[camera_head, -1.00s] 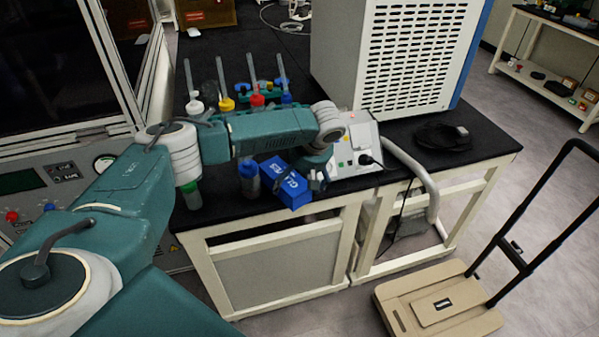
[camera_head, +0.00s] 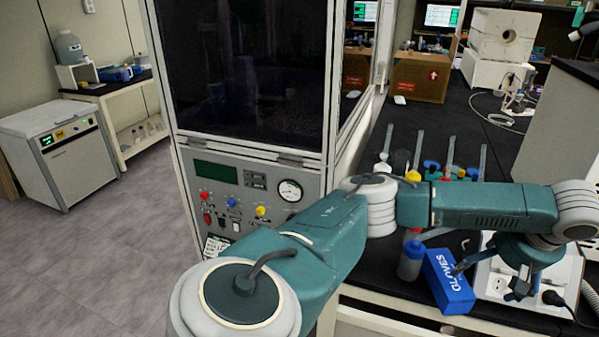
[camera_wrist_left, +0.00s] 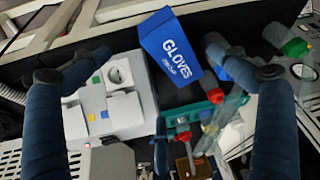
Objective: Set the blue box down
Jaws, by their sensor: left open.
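The blue box (camera_head: 448,285), lettered GLOVES, rests on the black bench near its front edge. It also shows in the left wrist view (camera_wrist_left: 170,46), at the top middle, beyond the gap between my fingers. My left gripper (camera_head: 488,278) is just right of the box in the head view, with one finger close to the box's right side. In the left wrist view the fingers of my left gripper (camera_wrist_left: 158,74) are wide apart with nothing clamped between them. I cannot tell whether a finger touches the box. My right gripper is not in view.
A capped bottle (camera_head: 411,259) stands close to the box's left. A white socket unit (camera_head: 545,285) is right of the box, partly behind my gripper. Several tubes and coloured caps stand behind my arm. The freeze dryer's control panel (camera_head: 240,200) rises at the left of the bench.

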